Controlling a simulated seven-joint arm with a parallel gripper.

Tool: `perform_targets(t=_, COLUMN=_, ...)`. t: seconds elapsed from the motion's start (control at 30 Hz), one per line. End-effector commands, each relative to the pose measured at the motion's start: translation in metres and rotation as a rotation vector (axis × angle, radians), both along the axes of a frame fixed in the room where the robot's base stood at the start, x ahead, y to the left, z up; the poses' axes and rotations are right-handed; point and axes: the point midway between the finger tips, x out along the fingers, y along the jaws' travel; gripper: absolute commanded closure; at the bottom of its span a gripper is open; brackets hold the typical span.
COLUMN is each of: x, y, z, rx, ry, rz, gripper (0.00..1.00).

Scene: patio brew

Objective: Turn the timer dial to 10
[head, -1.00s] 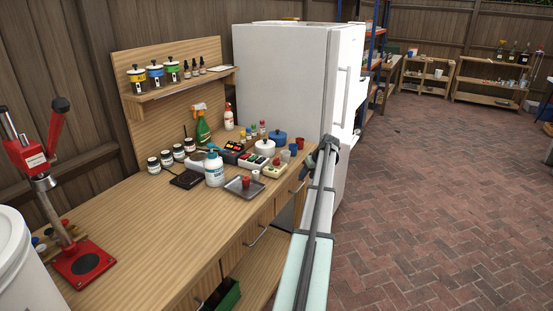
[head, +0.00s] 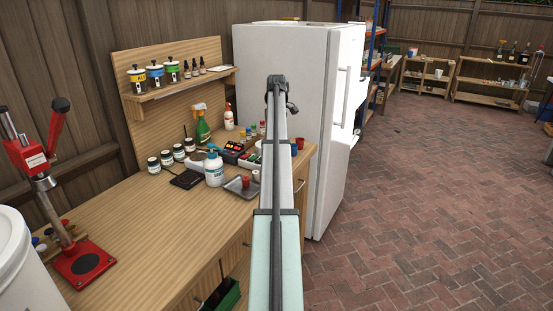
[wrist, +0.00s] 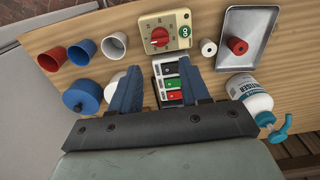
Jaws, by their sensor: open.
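The timer is a cream box (wrist: 176,22) with a red dial (wrist: 160,36) and a green mark, at the top middle of the wrist view. It lies flat on the wooden bench, beyond my fingertips. The dial's setting is too small to read. My gripper (wrist: 159,66) is open and empty, its two blue fingers apart and pointing toward the timer, touching nothing that I can see. In the head view my arm covers the timer and the gripper.
Red, blue and white cups (wrist: 84,47) stand left of the timer. A black-and-white box with coloured keys (wrist: 172,82) lies beneath my fingers. A metal tray (wrist: 233,14) and a pump bottle (wrist: 250,95) are to the right. The fridge (head: 285,55) stands behind the bench.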

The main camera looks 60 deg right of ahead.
Motion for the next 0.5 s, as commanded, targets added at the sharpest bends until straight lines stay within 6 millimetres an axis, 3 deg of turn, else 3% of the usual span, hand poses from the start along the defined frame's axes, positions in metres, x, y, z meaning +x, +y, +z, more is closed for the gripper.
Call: perform_targets(t=0.5, x=-0.001, y=0.001, z=-0.089, rx=0.001, ry=-0.002, rz=-0.002, gripper=0.54)
